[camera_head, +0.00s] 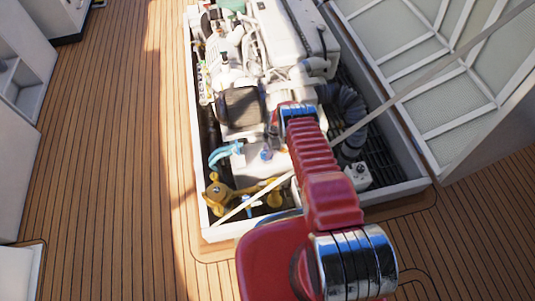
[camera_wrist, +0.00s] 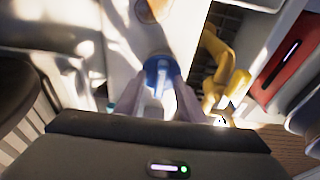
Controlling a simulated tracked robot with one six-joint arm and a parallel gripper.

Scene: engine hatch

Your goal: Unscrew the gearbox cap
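The blue gearbox cap (camera_head: 265,154) sits on top of the pale gearbox housing (camera_head: 248,172), in the lower part of the open engine hatch. In the wrist view the cap (camera_wrist: 157,72) is straight ahead of my gripper (camera_wrist: 159,82). The two pale fingers stand apart, one to each side of the line to the cap, with nothing held between them. The fingertips overlap the near edge of the cap in this view, and I cannot tell whether they touch it. In the head view my gripper is hidden behind my red arm.
A yellow valve fitting (camera_head: 222,194) stands beside the housing and shows at right in the wrist view (camera_wrist: 222,65). The engine (camera_head: 243,106) and a dark ribbed hose (camera_head: 347,108) crowd the hatch. The raised hatch lid (camera_head: 440,70) is at right. Wooden deck (camera_head: 105,140) is clear at left.

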